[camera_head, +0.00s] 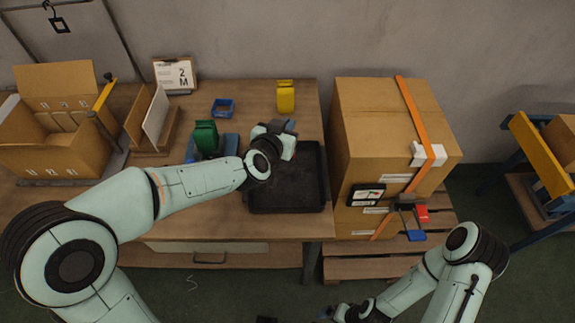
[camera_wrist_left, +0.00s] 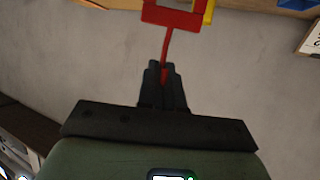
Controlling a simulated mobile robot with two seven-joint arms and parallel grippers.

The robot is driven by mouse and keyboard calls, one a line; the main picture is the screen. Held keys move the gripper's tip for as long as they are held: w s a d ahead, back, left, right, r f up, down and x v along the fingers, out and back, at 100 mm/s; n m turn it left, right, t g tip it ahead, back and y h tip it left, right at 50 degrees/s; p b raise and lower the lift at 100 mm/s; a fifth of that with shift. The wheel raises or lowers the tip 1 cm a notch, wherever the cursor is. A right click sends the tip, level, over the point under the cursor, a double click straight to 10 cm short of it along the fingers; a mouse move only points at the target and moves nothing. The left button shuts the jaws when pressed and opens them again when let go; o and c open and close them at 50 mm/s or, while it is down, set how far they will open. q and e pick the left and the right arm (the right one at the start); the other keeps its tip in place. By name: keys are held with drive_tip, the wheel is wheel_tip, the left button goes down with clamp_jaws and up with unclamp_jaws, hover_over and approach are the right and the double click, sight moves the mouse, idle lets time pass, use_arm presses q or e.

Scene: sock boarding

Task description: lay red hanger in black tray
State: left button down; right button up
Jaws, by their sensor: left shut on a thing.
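The black tray (camera_head: 312,198) lies on the workbench beside the tall strapped carton. My left arm reaches over its upper left part, and the visible floor of the tray looks empty. My left gripper (camera_head: 280,136) is above the tray's far left edge. In the left wrist view, its fingers (camera_wrist_left: 165,78) are shut on the thin stem of the red hanger (camera_wrist_left: 174,16), whose frame extends past the fingertips and is cut by the top edge. In the head view the hanger is mostly hidden by the gripper. My right gripper (camera_head: 343,312) is low at the front, away from the bench; its jaws are unclear.
The tall carton (camera_head: 375,125) with an orange strap stands right of the tray. A green block (camera_head: 205,137), a blue bin (camera_head: 223,107) and a yellow block (camera_head: 285,97) stand behind and left. An open carton (camera_head: 55,150) is at the far left.

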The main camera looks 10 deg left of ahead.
use_arm(q)
wheel_tip(320, 180, down, 13)
drive_tip(key=b, duration=0.3)
drive_tip(key=shift+w+r, duration=0.15)
drive_tip(key=shift+w, duration=0.1)
use_arm(e)
drive_tip(key=f, duration=0.1)
drive_tip(key=s+f, duration=0.1)
drive_tip(key=f, duration=0.2)
drive_tip(key=shift+s+f, duration=0.4)
use_arm(q)
drive_tip(key=shift+f+b, duration=0.2)
drive_tip(key=shift+b, duration=0.15)
drive_tip(key=c, duration=1.5)
unclamp_jaws()
drive_tip(key=shift+o, duration=1)
use_arm(e)
drive_tip(key=shift+f, duration=0.2)
